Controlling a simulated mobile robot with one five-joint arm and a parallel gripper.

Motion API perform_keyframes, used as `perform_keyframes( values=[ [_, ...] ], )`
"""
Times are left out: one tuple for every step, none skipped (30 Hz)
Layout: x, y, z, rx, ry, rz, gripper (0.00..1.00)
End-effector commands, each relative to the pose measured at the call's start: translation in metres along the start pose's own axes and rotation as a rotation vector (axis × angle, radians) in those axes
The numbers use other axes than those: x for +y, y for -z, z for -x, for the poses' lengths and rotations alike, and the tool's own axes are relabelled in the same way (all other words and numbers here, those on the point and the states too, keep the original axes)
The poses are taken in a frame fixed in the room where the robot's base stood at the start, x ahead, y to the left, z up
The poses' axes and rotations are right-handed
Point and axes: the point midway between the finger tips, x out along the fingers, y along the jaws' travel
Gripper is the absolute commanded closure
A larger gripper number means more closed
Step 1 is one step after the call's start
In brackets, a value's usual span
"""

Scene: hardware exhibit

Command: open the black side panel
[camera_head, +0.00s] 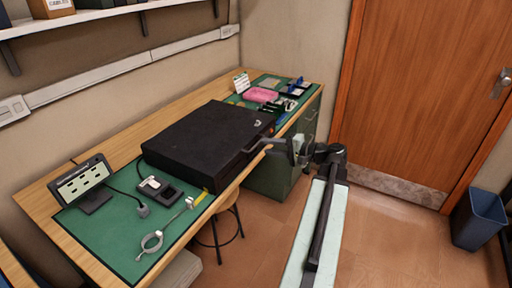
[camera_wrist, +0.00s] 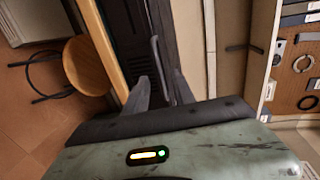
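A black case (camera_head: 205,140) lies flat on the green mat of the workbench, and its dark side faces my arm. A bar handle (camera_head: 252,146) stands out from that side; in the wrist view the handle (camera_wrist: 158,62) is a grey vertical bar. The case's side also shows in the wrist view (camera_wrist: 128,30). My gripper (camera_head: 268,145) is at the handle's end of the case. In the wrist view my gripper (camera_wrist: 161,76) has its two fingers apart, with the handle between or just beyond the tips. I cannot tell whether they touch it. The panel appears closed.
The wooden workbench (camera_head: 42,222) holds a small display (camera_head: 84,183), cables and a pink item (camera_head: 260,95). A round stool (camera_head: 222,200) stands under the bench edge. A blue bin (camera_head: 480,220) stands by the door (camera_head: 425,90). The floor between is clear.

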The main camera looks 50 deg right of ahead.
Motion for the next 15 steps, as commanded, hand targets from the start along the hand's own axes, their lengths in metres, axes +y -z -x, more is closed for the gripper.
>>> perform_keyframes(
  values=[
    [0.002, 0.000, -0.011, -0.003, 0.000, 0.000, 0.69],
    [0.003, 0.000, -0.017, -0.003, -0.001, 0.000, 0.69],
    [0.003, 0.001, -0.024, -0.002, -0.001, 0.000, 0.69],
    [0.003, 0.001, -0.030, -0.002, -0.001, 0.000, 0.69],
    [0.003, 0.001, -0.035, -0.002, -0.001, 0.000, 0.69],
    [0.003, 0.001, -0.042, -0.001, -0.001, 0.000, 0.69],
    [0.003, 0.001, -0.046, -0.001, -0.001, 0.000, 0.69],
    [0.002, 0.001, -0.050, -0.001, -0.001, 0.000, 0.69],
    [0.002, 0.001, -0.054, 0.000, -0.001, 0.000, 0.69],
    [0.002, 0.001, -0.056, 0.001, -0.001, 0.000, 0.69],
    [0.002, 0.001, -0.058, 0.001, -0.001, 0.000, 0.69],
    [0.002, 0.001, -0.060, 0.001, -0.002, 0.000, 0.69],
    [0.002, 0.001, -0.060, 0.001, -0.002, 0.000, 0.69],
    [0.001, 0.001, -0.061, 0.002, -0.002, 0.000, 0.69],
    [0.001, 0.001, -0.061, 0.002, -0.002, 0.000, 0.69]
  ],
)
